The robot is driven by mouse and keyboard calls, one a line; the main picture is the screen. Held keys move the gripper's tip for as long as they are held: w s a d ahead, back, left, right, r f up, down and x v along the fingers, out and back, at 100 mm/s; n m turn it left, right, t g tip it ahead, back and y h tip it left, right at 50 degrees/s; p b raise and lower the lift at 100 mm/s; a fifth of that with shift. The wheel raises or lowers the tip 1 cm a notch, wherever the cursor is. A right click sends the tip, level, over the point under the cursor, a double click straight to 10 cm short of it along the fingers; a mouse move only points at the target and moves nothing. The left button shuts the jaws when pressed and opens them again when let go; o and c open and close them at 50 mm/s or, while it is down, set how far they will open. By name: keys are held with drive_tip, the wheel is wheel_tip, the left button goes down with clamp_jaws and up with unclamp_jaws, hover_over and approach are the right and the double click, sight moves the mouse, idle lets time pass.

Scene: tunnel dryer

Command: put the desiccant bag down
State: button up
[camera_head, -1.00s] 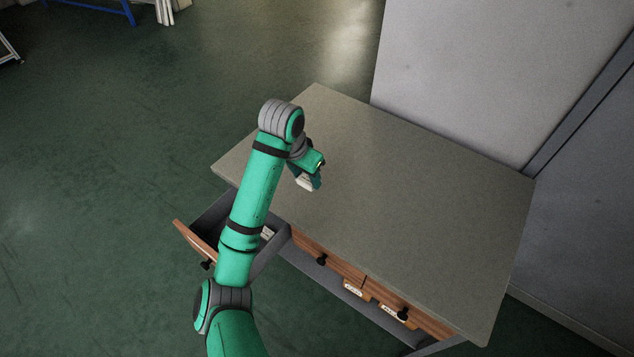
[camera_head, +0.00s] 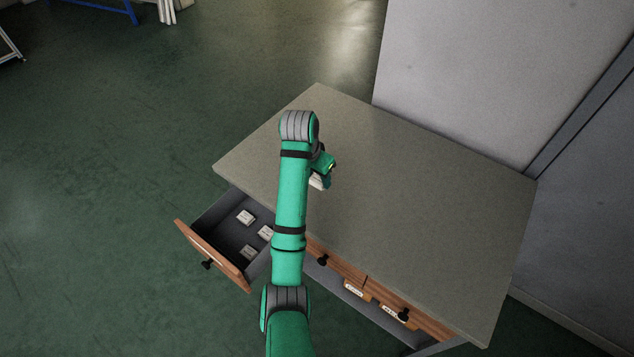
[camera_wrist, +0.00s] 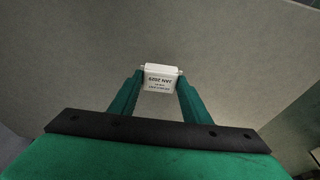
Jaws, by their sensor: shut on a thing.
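My gripper (camera_wrist: 159,82) is shut on a small white desiccant bag (camera_wrist: 160,76) with dark printing, seen between the two green fingers in the wrist view. In the head view the bag (camera_head: 318,182) shows partly below my gripper (camera_head: 322,179), over the left part of the grey tabletop (camera_head: 410,190). I cannot tell whether the bag touches the table. My arm hides part of the table's near left edge.
Closed wooden drawers (camera_head: 345,269) with labels lie to the right. A large grey panel (camera_head: 470,80) stands behind the table. Most of the tabletop is clear.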

sight(316, 181)
drive_tip(key=shift+f, duration=1.5)
drive_tip(key=shift+f, duration=0.15)
drive_tip(key=o, duration=1)
drive_tip(key=shift+o, duration=0.2)
drive_tip(key=shift+v, duration=1.5)
drive_tip(key=shift+w+a+r, duration=0.1)
drive_tip(key=shift+r, duration=0.6)
drive_tip(key=shift+s+a+r, duration=0.1)
drive_tip(key=shift+s+r, duration=0.1)
drive_tip(key=shift+r, duration=0.1)
drive_tip(key=v, duration=0.7)
